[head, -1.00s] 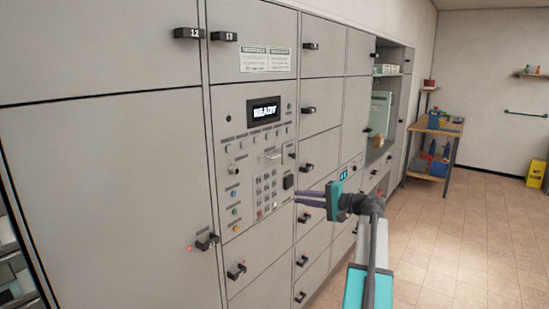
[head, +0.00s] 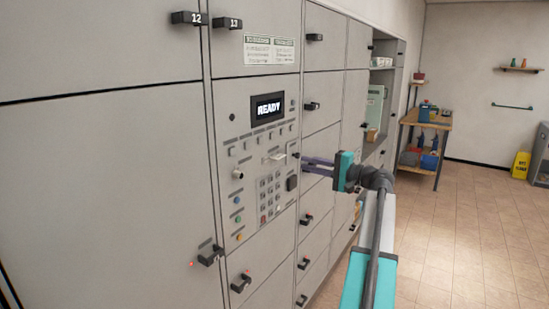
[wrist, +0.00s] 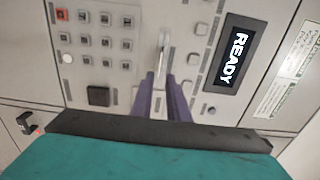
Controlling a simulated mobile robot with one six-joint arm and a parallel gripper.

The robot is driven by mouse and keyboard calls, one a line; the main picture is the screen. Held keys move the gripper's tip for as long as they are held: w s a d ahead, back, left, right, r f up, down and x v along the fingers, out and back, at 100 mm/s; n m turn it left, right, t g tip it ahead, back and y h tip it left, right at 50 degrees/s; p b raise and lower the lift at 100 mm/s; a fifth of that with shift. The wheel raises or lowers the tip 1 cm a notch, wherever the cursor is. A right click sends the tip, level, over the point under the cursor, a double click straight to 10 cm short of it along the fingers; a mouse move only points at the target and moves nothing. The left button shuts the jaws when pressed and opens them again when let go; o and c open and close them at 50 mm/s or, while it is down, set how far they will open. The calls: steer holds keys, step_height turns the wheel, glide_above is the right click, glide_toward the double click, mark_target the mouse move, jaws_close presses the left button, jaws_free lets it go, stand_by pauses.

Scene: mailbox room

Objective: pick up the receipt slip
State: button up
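The receipt slip (head: 275,157) is a small pale tab sticking out of the grey machine panel, below the READY display and above the keypad. In the wrist view the slip (wrist: 162,44) shows as a narrow light strip just beyond the fingertips, roughly in line with the gap between them. My gripper (head: 304,160) has purple fingers and points at the panel from the right of the slip, at about its height. In the wrist view the gripper (wrist: 160,75) is open by a narrow gap with nothing visible between the fingers. I see no contact with the slip.
The READY display (head: 268,108), keypad (head: 270,193) and a black square reader (head: 292,183) are on the panel around the slip. Locker doors with protruding black handles (head: 211,256) surround it. Open tiled floor (head: 460,230) lies to the right; a workbench (head: 428,122) stands farther back.

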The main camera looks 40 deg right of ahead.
mark_target(282, 157)
steer(key=shift+s+r, duration=0.1)
steer(key=shift+x, duration=5.2)
steer(key=shift+c, duration=0.5)
jaws_close()
